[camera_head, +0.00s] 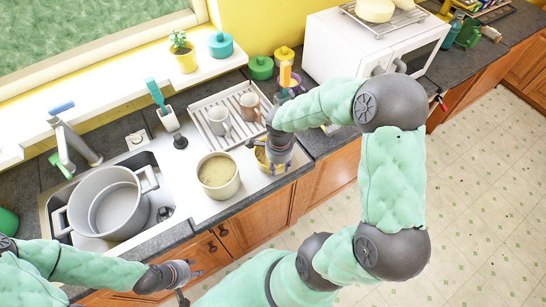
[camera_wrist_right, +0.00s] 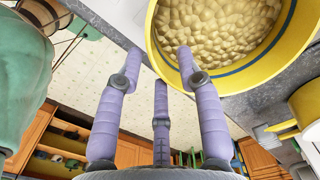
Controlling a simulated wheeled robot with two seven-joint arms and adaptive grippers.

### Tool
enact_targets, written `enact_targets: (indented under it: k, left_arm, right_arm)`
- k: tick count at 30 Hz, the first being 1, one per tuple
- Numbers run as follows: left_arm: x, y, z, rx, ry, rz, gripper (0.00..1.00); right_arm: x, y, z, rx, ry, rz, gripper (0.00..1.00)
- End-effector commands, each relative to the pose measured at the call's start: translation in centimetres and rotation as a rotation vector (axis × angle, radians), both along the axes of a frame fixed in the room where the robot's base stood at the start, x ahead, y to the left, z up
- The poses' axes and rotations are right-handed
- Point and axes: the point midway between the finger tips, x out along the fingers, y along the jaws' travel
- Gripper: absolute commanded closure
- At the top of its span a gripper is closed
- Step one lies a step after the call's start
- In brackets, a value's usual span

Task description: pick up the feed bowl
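The feed bowl is yellow with a blue band and full of pale, lumpy feed. In the head view the bowl (camera_head: 261,157) is largely hidden behind my right gripper (camera_head: 274,162), near the counter's front edge. In the right wrist view the bowl (camera_wrist_right: 228,82) fills the upper right. There the fingers of my right gripper (camera_wrist_right: 157,66) are spread apart with nothing between them. One fingertip overlaps the bowl's near side; I cannot tell if it touches. My left gripper (camera_head: 192,272) is low in front of the cabinets, away from the bowl; its fingers are too small to judge.
A cream pot (camera_head: 233,186) stands left of the bowl. A drying rack (camera_head: 204,130) with cups is behind it. A large grey pot (camera_head: 82,206) sits in the sink at left. A white microwave (camera_head: 330,57) stands behind right. The floor at right is clear.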

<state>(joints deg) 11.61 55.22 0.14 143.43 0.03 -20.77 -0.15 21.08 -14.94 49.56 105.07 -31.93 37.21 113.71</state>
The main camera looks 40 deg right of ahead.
Motion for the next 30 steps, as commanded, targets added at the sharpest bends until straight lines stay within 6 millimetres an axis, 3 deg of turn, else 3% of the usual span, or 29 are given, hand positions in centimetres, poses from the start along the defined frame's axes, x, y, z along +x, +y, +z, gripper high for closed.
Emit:
enact_targets:
  k: [3, 11, 12, 16, 30]
  left_arm:
    - [0.01, 0.00, -0.23, 0.000, 0.000, 0.000, 0.60]
    - [0.01, 0.00, -0.22, 0.000, 0.000, 0.000, 0.60]
    - [0.01, 0.00, -0.22, 0.000, 0.000, 0.000, 0.60]
    - [0.01, 0.00, -0.22, 0.000, 0.000, 0.000, 0.60]
    - [0.01, 0.00, -0.12, 0.000, 0.000, 0.000, 0.60]
  right_arm:
    - [-0.04, 0.01, -1.25, 0.001, 0.002, 0.001, 0.63]
    - [0.01, 0.01, -1.49, 0.000, 0.000, 0.001, 0.63]
    - [0.01, 0.02, -1.48, 0.000, 0.000, 0.001, 0.66]
    - [0.00, 0.02, -1.48, 0.000, 0.000, 0.001, 1.00]
    - [0.10, -0.02, -0.92, -0.001, -0.003, 0.001, 1.00]
